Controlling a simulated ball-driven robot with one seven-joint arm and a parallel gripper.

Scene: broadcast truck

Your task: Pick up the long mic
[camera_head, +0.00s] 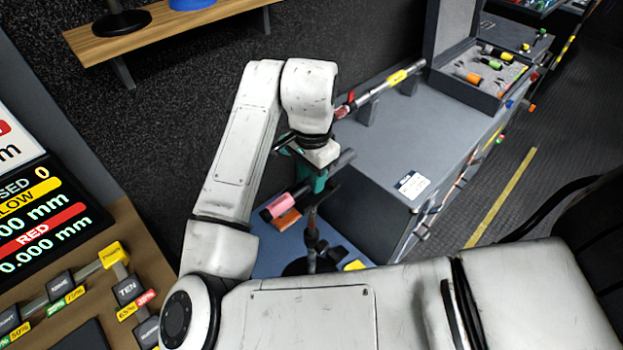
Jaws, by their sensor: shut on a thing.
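My gripper (318,182), with teal parts, is below the white wrist at the middle of the view. It is shut on a dark tube-shaped mic with a pink band (281,205). This mic slants from lower left to upper right, and its middle is partly hidden by the gripper. Another long, slim mic with a yellow band (397,77) and a red part lies across grey cradles on the grey cabinet, apart from the gripper. Its near end is close behind my wrist. I cannot tell from looks alone which one is the long mic.
A small stand (311,238) with a dark round base is just below the gripper, over a blue surface. An orange item (287,220) is beside the pink band. The grey cabinet top (425,140) is mostly clear, with an open case (480,87) at its far end.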

